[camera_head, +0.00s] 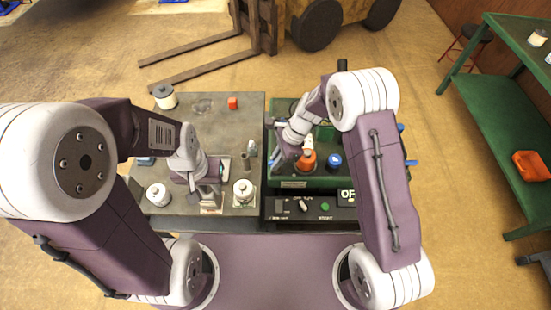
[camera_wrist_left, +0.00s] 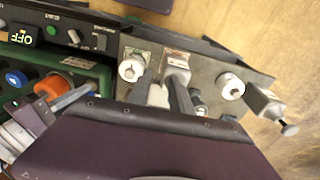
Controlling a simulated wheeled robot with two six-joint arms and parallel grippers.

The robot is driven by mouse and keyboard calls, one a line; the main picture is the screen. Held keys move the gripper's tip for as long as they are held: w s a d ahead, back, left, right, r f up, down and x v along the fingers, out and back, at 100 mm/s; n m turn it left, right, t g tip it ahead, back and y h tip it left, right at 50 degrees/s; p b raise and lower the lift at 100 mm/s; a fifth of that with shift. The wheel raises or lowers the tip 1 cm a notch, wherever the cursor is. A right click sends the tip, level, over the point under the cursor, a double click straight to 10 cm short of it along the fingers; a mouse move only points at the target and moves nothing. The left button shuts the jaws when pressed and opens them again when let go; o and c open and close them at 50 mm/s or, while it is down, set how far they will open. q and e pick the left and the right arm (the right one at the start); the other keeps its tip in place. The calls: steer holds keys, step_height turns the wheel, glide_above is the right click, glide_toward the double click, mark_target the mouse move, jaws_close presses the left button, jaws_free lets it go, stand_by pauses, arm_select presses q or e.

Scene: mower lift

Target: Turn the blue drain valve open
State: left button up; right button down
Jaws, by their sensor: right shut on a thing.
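The machine (camera_head: 323,182) is a dark green box with an orange cap (camera_head: 308,160) and a blue round cap (camera_head: 334,161) on top. My right gripper (camera_head: 283,158) reaches down beside the orange cap, at the machine's left side. In the left wrist view its finger lies alongside the orange cap (camera_wrist_left: 47,88), its tip at a small blue part (camera_wrist_left: 92,92), which looks like the drain valve. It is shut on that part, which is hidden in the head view. My left gripper (camera_head: 209,197) is open, low over the grey table, its fingers (camera_wrist_left: 164,92) apart near a pale block (camera_wrist_left: 176,62).
The grey table (camera_head: 205,118) holds white-topped canisters (camera_head: 165,97), (camera_head: 158,194), (camera_head: 243,190) and a small red block (camera_head: 233,103). A control panel (camera_head: 300,208) with an OFF display is at the machine's front. A forklift (camera_head: 300,20) stands behind; a green bench (camera_head: 500,110) is at right.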

steer(key=n+g+p, duration=0.1)
steer(key=n, duration=0.2)
steer(key=shift+w+r+n, duration=0.1)
steer(key=shift+n, duration=0.3)
steer(key=n+g+h, duration=0.1)
steer(key=n, duration=0.2)
steer(key=shift+n+p, duration=0.3)
steer(key=shift+p, duration=0.05)
steer(key=n+g+h, duration=0.1)
steer(key=n, duration=0.2)
steer(key=shift+d+n+h, duration=0.1)
steer(key=shift+n+h, duration=0.2)
steer(key=shift+n+h+b, duration=0.4)
steer(key=shift+n+h, duration=0.4)
steer(key=shift+n, duration=1.3)
steer(key=c, duration=1.5)
jaws_free()
steer(key=shift+o, duration=0.2)
